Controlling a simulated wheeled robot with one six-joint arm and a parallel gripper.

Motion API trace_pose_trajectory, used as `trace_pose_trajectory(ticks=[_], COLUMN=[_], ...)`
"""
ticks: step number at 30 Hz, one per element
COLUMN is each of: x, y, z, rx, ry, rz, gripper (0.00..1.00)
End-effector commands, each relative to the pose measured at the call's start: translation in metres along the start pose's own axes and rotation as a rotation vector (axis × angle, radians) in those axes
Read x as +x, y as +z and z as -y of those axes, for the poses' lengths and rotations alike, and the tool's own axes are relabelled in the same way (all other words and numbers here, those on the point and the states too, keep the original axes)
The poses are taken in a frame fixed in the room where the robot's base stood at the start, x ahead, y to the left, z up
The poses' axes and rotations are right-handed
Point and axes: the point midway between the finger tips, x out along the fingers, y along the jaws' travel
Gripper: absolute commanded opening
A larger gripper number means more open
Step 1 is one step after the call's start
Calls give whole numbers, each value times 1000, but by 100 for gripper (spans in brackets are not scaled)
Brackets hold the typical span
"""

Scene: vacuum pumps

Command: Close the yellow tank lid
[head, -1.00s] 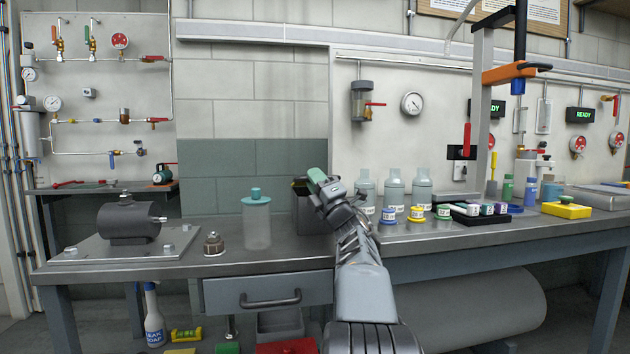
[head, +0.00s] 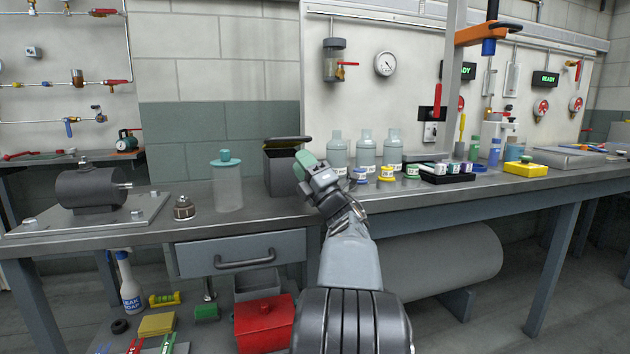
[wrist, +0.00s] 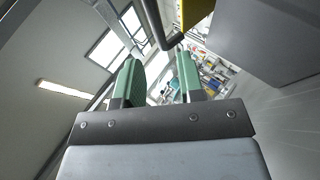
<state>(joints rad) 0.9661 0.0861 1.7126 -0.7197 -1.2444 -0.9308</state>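A dark grey tank (head: 281,175) stands on the bench, left of my gripper in the head view. Its lid (head: 288,141) is raised at the top, dark outside with a thin yellow edge. In the wrist view a yellow part of the lid (wrist: 197,12) shows at the top, with a dark bent handle (wrist: 168,40) beside it. My gripper (head: 304,162) is at the tank's right upper side in the head view. In the wrist view my gripper (wrist: 160,72) has two green-padded fingers apart with nothing gripped; the handle passes near and beyond the fingertips. Contact cannot be told.
A clear jar with a teal lid (head: 228,186) stands left of the tank. Several grey bottles (head: 366,150) and small colored jars stand to the right. A yellow box (head: 525,169) sits farther right. A pump (head: 93,190) is at far left. A drawer (head: 240,255) is below.

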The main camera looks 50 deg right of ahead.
Motion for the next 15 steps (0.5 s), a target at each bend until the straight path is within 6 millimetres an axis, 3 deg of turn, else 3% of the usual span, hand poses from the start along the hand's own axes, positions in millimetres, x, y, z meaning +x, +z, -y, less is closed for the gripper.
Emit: trace_pose_trajectory(ticks=[6, 15], x=[-36, -55], y=[1, 0], z=[0, 0], rx=[-1, 0], ry=[-1, 0], rz=[2, 0], gripper=[36, 36])
